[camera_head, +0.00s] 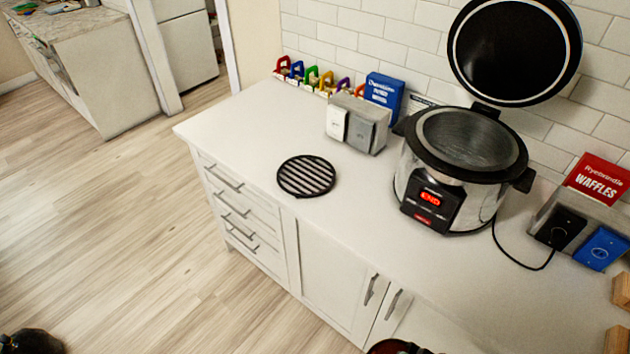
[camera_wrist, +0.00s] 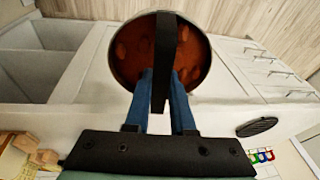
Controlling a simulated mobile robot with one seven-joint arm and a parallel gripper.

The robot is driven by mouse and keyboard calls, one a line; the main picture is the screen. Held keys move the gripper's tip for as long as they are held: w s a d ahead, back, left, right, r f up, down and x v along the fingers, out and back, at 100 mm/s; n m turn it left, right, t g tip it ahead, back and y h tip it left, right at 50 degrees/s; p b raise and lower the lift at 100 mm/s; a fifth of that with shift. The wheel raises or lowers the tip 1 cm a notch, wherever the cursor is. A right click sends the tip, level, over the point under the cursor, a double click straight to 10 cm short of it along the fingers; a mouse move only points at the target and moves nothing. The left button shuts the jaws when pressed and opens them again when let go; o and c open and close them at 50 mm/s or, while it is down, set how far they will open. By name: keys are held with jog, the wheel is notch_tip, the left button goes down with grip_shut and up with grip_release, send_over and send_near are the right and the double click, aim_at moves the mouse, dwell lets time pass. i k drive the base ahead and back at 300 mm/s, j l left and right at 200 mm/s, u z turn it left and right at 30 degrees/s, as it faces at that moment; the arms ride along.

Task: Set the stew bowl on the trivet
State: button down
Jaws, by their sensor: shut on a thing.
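The stew bowl (camera_wrist: 132,50) is a round pot with reddish-brown stew and a black strap-like handle across it in the wrist view. My gripper (camera_wrist: 161,82), with blue fingers, is shut on that handle. In the head view only a dark red edge of the bowl (camera_head: 388,347) shows at the bottom, in front of the cabinets; the rest is cut off. The trivet (camera_head: 307,176) is a round black slatted rack lying flat and empty on the white counter. It also shows in the wrist view (camera_wrist: 257,127), apart from the bowl.
An open multicooker (camera_head: 466,160) with its lid up stands right of the trivet on the counter (camera_head: 240,125). A toaster (camera_head: 357,124) and blue box (camera_head: 384,91) are behind the trivet. A waffle box (camera_head: 600,177) is at right. Counter left of the trivet is clear.

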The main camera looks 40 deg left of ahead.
aim_at(306, 175)
jog(key=i+j+u, duration=0.1)
jog(key=j, duration=0.25)
jog(key=i+j+u, duration=0.15)
jog(key=j, duration=0.15)
jog(key=i+j+u, duration=0.1)
jog(key=j, duration=0.25)
jog(key=i+j+u, duration=0.15)
jog(key=j, duration=0.15)
